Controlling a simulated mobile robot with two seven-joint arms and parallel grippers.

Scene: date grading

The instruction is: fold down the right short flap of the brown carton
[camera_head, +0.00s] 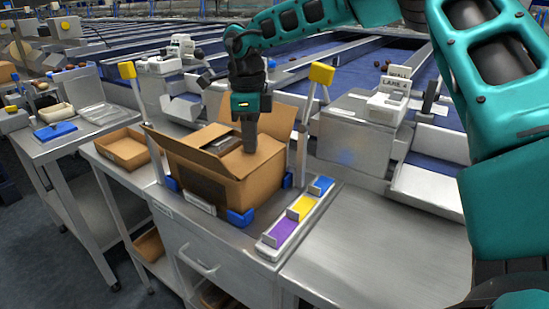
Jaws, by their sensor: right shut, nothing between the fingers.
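The brown carton (254,181) stands on the metal bench, its lower corners between blue corner blocks. One long flap (183,147) slopes outward at the front left. Another flap (281,121) stands up at the back right, partly behind my gripper. My left gripper is out of view.
Two posts with yellow tops (321,74) flank the carton. A tray with purple, yellow and blue sections (296,219) lies at its right. An open shallow box (124,147) is at the left. A grey machine (351,138) stands behind. The bench at front right is clear.

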